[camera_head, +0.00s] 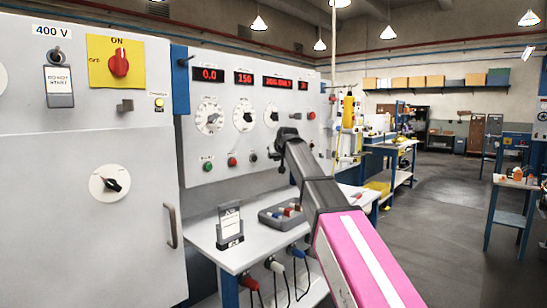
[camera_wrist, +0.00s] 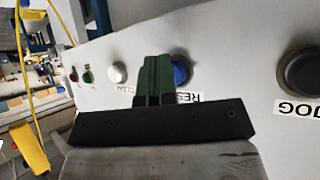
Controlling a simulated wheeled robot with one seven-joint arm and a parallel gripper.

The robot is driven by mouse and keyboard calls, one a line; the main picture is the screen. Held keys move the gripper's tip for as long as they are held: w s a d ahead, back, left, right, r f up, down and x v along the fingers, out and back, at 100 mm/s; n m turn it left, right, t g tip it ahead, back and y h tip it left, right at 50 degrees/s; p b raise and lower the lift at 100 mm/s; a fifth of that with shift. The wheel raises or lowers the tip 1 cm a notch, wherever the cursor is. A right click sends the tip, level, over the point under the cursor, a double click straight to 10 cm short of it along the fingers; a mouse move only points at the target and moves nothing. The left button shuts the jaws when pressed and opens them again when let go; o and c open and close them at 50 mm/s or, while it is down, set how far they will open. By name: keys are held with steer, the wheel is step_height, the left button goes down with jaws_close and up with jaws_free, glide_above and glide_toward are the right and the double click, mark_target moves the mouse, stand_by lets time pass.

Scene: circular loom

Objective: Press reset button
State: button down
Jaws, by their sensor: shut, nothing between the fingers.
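The blue reset button (camera_wrist: 181,68) is on the pale panel in the wrist view, partly covered by my gripper. Its RESET label (camera_wrist: 188,96) appears upside down and is partly hidden. My gripper (camera_wrist: 155,58) has its green fingers together, with nothing between them. The fingertips overlap the button's left edge in this view; I cannot tell whether they touch it. In the head view my gripper (camera_head: 277,154) is at the lower right of the loom's control panel (camera_head: 222,131), and I cannot make out the reset button there.
A black JOG button (camera_wrist: 302,75) is right of the fingers, a white button (camera_wrist: 118,73) left. The head view shows green (camera_head: 207,167) and red (camera_head: 232,162) buttons, with dials above. A shelf below holds a grey box (camera_head: 284,214) and a sign stand (camera_head: 229,224).

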stand_by(0.3)
steer(key=shift+s+d, duration=0.5)
steer(key=shift+d, duration=0.15)
steer(key=shift+s+d, duration=0.1)
steer(key=shift+s+d, duration=0.75)
steer(key=shift+d, duration=0.2)
steer(key=shift+s+d, duration=0.7)
steer(key=shift+d, duration=0.25)
